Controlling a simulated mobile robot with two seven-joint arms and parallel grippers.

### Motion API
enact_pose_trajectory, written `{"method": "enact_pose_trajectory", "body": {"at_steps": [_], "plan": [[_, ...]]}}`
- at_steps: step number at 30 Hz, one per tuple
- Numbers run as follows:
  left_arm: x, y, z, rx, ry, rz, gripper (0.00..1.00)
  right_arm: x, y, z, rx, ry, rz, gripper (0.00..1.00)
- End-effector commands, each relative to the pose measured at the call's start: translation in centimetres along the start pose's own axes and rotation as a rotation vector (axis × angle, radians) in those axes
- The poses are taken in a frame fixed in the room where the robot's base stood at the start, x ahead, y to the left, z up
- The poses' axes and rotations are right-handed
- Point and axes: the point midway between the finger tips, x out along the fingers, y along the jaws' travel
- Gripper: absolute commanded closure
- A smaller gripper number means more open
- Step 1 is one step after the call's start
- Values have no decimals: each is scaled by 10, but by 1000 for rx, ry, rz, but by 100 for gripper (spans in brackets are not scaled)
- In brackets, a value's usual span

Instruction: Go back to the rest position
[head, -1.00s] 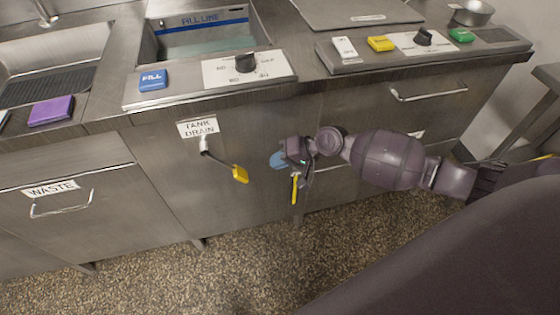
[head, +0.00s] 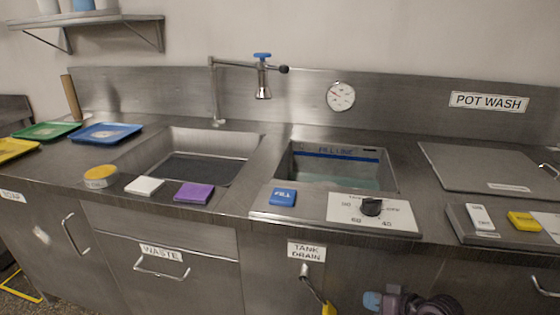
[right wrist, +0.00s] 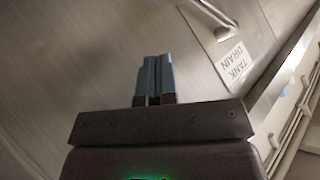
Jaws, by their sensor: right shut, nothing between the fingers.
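My right gripper (head: 372,301) shows at the bottom of the head view, in front of the cabinet below the pot-wash tank, just right of the yellow-handled tank drain lever (head: 313,290). Its blue fingers are together in the right wrist view (right wrist: 155,78), with nothing between them. The cabinet front and the tank drain label (right wrist: 235,62) lie beyond the fingers there. The gripper stands apart from the lever in the head view. My left gripper is not in view.
The counter edge runs above my right gripper. On the counter are a tank (head: 340,182) holding water, a sink (head: 190,160), a dial panel (head: 345,212), a blue fill button (head: 283,197) and a purple block (head: 194,193). Coloured trays (head: 106,133) lie at the left.

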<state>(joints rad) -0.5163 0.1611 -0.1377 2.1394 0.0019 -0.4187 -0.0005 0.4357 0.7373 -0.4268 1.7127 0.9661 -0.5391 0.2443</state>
Motion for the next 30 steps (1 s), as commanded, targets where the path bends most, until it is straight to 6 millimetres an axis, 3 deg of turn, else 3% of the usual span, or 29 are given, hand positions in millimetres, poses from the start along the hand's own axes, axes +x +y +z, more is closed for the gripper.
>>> {"method": "enact_pose_trajectory", "body": {"at_steps": [5, 15, 23, 30], "plan": [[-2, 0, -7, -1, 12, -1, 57, -22, -27, 7, -238, 131, 64, 100], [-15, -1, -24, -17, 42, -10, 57, -93, -52, 56, -468, 269, 286, 100], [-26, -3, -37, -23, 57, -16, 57, -156, -56, 112, -446, 255, 457, 100], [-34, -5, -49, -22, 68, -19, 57, -204, -59, 177, -308, 178, 547, 100]]}}
